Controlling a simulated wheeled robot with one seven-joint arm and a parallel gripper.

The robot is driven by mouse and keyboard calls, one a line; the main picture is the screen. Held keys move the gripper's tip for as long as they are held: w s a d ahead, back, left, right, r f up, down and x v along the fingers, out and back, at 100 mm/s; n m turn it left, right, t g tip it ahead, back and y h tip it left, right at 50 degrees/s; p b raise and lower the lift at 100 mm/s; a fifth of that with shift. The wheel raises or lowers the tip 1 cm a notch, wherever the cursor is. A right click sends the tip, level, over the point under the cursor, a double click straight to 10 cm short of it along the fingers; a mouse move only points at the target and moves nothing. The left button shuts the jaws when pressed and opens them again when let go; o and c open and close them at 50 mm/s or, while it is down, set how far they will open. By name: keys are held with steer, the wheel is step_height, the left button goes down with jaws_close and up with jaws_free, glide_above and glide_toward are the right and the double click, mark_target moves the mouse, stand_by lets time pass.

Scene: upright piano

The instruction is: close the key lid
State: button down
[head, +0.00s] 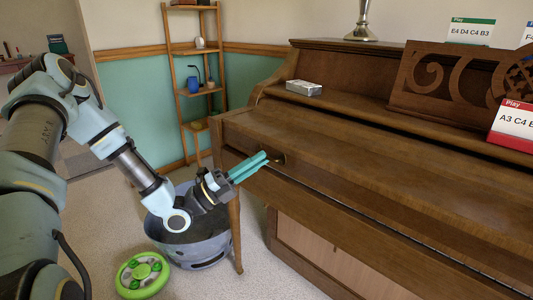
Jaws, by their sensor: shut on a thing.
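The key lid (350,150) is a long brown wooden panel along the front of the upright piano. It appears to lie down over the keyboard, and no keys show. A small dark knob (279,158) is on its front face near the left end. My gripper (266,158) reaches in from the left, and its teal fingers are shut on the knob. The fingertips partly hide the knob.
A small silver box (304,87) sits on the piano above the lid. A carved music stand (450,80) holds a red-topped card (513,125). A grey tub (190,240) and green disc (142,275) are on the floor below. A wooden shelf (184,100) stands behind.

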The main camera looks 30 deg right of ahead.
steer(key=shift+s+a+f, duration=0.1)
steer(key=shift+a+f, duration=0.4)
steer(key=shift+f, duration=0.05)
steer(key=c, duration=1.2)
jaws_free()
steer(key=shift+c, duration=0.2)
steer(key=shift+m, duration=0.3)
steer(key=v, duration=1.1)
steer(key=shift+d, duration=0.15)
steer(key=shift+f, duration=0.15)
